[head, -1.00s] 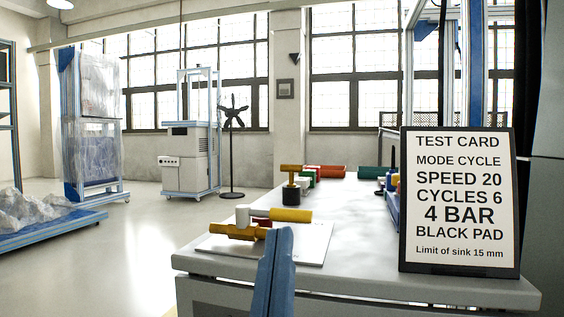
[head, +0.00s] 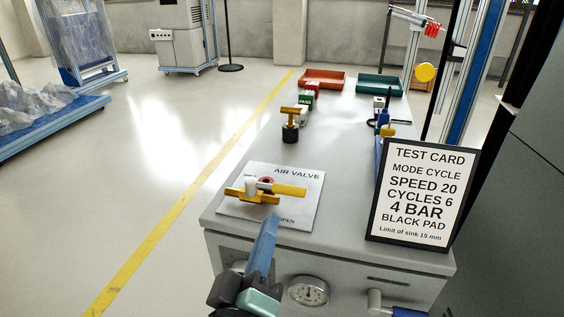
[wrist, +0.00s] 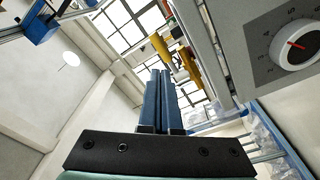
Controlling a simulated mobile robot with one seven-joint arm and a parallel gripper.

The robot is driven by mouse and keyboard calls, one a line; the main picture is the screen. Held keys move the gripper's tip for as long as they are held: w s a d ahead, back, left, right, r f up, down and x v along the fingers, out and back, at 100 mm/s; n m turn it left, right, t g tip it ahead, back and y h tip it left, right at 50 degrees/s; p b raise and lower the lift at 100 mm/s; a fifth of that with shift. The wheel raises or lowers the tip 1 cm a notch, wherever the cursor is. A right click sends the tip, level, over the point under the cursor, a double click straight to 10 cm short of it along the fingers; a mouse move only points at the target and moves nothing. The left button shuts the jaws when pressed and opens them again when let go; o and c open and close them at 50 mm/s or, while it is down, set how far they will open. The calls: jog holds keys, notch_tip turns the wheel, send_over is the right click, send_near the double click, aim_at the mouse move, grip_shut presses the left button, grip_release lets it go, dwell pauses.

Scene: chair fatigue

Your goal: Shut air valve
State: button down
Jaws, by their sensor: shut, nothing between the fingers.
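The air valve is a brass body (head: 242,195) with a white stem and a yellow handle (head: 286,189), on a white plate (head: 303,208) marked AIR VALVE. The plate lies at the near left of the bench. The handle points right in the head view. The OPEN mark is at the plate's near edge; a mark at the left is partly hidden. My gripper (head: 270,219) has its blue fingers together and empty, with tips just near side of the valve; contact is not clear. In the wrist view the yellow handle (wrist: 160,48) shows beyond the fingertips (wrist: 160,73).
A test card (head: 420,194) stands at the bench's near right. Behind the valve are a black-and-brass part (head: 290,128), small blocks, a red tray (head: 322,80) and a green tray (head: 380,85). A gauge (head: 308,291) is on the bench front. Open floor lies left.

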aim_at(287, 193)
jog(key=s+a+r+n+g+p, duration=0.1)
jog(key=s+r+n+g+p, duration=0.2)
jog(key=p, duration=1.4)
jog(key=s+n, duration=0.3)
jog(key=s, duration=0.1)
jog(key=shift+s+a+n+p, duration=0.25)
jog(key=shift+a+n+p, duration=0.05)
jog(key=shift+p, duration=0.05)
jog(key=shift+w+r, duration=0.1)
jog(key=x, duration=1.3)
jog(key=shift+w+d, duration=0.35)
